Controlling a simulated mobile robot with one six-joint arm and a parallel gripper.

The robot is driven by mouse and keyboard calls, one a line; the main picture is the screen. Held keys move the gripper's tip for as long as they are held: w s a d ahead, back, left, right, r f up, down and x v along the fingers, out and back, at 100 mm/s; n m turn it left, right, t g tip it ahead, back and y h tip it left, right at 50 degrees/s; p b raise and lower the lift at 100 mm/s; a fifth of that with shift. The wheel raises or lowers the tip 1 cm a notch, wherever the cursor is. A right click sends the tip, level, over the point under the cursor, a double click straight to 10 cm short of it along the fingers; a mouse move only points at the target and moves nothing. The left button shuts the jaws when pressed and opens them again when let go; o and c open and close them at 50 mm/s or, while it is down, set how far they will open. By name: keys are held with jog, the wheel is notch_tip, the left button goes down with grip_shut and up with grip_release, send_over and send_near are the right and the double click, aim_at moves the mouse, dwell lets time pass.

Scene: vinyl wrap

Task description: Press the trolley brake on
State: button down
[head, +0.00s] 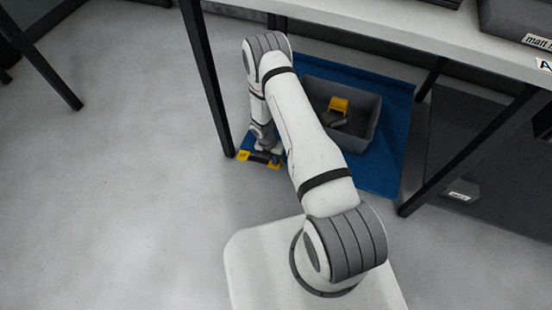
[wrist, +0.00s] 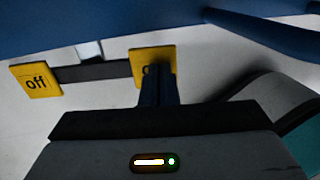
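The trolley (head: 385,165) is a blue platform under the bench. Its brake is a dark rocker bar (wrist: 95,72) at the trolley's near left edge, with a yellow pad at each end. The left pad (wrist: 36,80) reads "off". The right pad (wrist: 138,58) is partly covered by my gripper's fingers, which hide most of its marking. My gripper (wrist: 156,72) is shut and empty, its fingertips over the right pad. I cannot tell whether they touch it. In the head view the left pad (head: 243,155) shows beside my wrist, and my arm covers part of the brake.
A grey crate (head: 367,135) with a yellow and dark item (head: 338,106) stands on the trolley. Dark bench legs (head: 210,85) rise close to my arm on the left and on the right (head: 450,160). The bench top (head: 400,28) overhangs. Open floor lies left.

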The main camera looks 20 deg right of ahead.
jog(key=shift+s+d+b+x, duration=0.15)
jog(key=shift+b+x, duration=0.35)
jog(key=shift+x, duration=0.5)
jog(key=shift+s+d+b+x, duration=0.1)
jog(key=shift+d+b+x, duration=0.25)
jog(key=shift+x, duration=0.6)
jog(key=shift+a, duration=0.1)
jog(key=p+v, duration=0.2)
jog(key=v, duration=0.6)
jog(key=shift+r+p, duration=0.1)
jog(key=shift+p, duration=0.3)
